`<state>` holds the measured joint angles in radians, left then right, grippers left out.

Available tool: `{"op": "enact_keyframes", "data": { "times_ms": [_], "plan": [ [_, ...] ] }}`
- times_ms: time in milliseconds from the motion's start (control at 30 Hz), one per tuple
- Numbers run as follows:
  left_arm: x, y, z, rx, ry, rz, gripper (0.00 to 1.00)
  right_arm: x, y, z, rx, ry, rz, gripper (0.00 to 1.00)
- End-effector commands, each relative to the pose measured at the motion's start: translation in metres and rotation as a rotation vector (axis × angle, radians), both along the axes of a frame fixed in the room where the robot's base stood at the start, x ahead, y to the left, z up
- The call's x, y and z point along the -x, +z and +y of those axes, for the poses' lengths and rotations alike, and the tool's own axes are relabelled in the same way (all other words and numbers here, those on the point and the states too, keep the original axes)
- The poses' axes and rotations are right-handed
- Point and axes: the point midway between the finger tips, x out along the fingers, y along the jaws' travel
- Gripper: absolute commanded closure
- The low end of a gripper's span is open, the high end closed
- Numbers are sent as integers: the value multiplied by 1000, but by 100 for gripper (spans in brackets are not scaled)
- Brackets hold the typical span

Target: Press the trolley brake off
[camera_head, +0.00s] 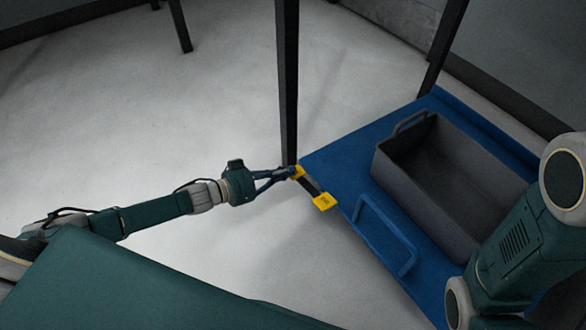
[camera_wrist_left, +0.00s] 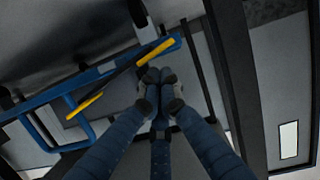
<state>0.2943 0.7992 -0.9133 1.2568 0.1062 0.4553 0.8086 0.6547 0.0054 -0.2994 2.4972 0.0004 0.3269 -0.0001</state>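The trolley (camera_head: 345,150) is a blue platform at the right of the head view; its blue edge also crosses the left wrist view (camera_wrist_left: 60,88). Its brake is a dark bar with yellow ends on the near-left edge. The larger yellow pedal (camera_head: 324,202) faces me, and a smaller yellow end (camera_head: 298,172) lies beside my left gripper (camera_head: 284,174). In the left wrist view both yellow ends of the brake (camera_wrist_left: 155,52) show just beyond the fingertips (camera_wrist_left: 160,84), which are together with nothing seen between them. I cannot tell whether they touch the brake. My right gripper is out of view.
A grey open bin (camera_head: 410,200) stands on the trolley, with a blue handle (camera_head: 385,235) on the near side. A dark upright post (camera_head: 288,80) rises just behind my left gripper. My right arm covers the lower right. The pale floor (camera_head: 150,110) at left is clear.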

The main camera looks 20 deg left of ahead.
Motion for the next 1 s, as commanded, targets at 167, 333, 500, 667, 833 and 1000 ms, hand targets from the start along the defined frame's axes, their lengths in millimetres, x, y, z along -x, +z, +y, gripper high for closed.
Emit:
{"op": "enact_keyframes", "data": {
  "times_ms": [167, 333, 500, 667, 833, 1000],
  "plan": [
    [31, 7, 26, -5, 0, 5, 100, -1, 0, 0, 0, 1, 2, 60],
    [56, 16, 46, -3, -1, 5, 100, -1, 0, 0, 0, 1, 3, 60],
    [71, 22, 60, -2, 0, 2, 100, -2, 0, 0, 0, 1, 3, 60],
    [75, 24, 63, 0, 0, 1, 100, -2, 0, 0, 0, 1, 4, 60],
    [75, 24, 64, 0, 0, 0, 100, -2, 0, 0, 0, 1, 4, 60],
    [75, 24, 64, -1, 0, 1, 100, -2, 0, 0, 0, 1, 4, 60]
  ]
}}
